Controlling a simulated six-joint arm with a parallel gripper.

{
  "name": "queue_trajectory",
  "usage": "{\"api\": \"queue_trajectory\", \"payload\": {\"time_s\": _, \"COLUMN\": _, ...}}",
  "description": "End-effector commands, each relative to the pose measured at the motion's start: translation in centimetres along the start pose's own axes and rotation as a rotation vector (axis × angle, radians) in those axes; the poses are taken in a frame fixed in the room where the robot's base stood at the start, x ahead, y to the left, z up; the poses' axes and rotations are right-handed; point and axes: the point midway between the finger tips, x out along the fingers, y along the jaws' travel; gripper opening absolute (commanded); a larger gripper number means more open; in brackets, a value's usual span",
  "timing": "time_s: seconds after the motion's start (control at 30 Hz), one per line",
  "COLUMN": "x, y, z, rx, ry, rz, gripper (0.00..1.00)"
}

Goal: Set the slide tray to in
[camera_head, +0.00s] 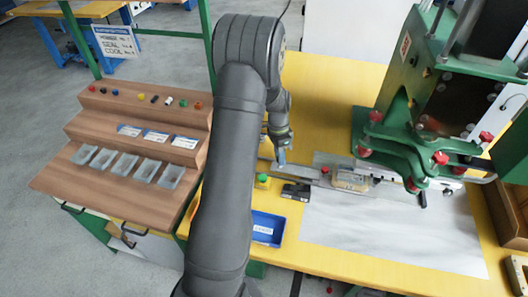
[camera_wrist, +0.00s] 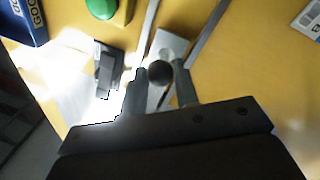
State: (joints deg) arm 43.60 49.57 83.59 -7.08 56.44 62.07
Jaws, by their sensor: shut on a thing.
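The slide tray (camera_head: 308,172) shows as a grey metal strip on the yellow bench, running from under my gripper towards the green machine. In the wrist view its grey plate (camera_wrist: 172,45) lies between two metal rails and carries a dark round knob (camera_wrist: 160,71). My gripper (camera_head: 281,158) is at the tray's left end. In the wrist view my gripper (camera_wrist: 159,80) has one finger on each side of the knob and is shut on it. A pale yellowish part (camera_head: 350,178) sits farther right, near the machine. My arm hides some of the bench.
The green machine (camera_head: 425,150) with red knobs stands at the right. A green button (camera_head: 262,179), a black block (camera_head: 296,191) and a blue bin (camera_head: 268,228) lie close in front of the tray. A wooden stepped rack (camera_head: 140,130) stands at the left.

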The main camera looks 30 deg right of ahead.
Motion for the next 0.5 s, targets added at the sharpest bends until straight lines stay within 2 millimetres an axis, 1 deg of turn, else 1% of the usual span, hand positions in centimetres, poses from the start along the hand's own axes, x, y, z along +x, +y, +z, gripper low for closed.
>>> {"api": "queue_trajectory", "payload": {"time_s": 0.03, "x": 0.0, "y": 0.4, "z": -0.7, "rx": 0.003, "ry": 0.0, "rz": 0.0, "gripper": 0.0}}
{"api": "queue_trajectory", "payload": {"time_s": 0.2, "x": 0.2, "y": 1.2, "z": -1.9, "rx": 0.001, "ry": 0.001, "rz": 0.0, "gripper": 0.0}}
{"api": "queue_trajectory", "payload": {"time_s": 0.5, "x": 0.2, "y": 1.5, "z": -2.4, "rx": 0.0, "ry": 0.001, "rz": -0.001, "gripper": 0.0}}
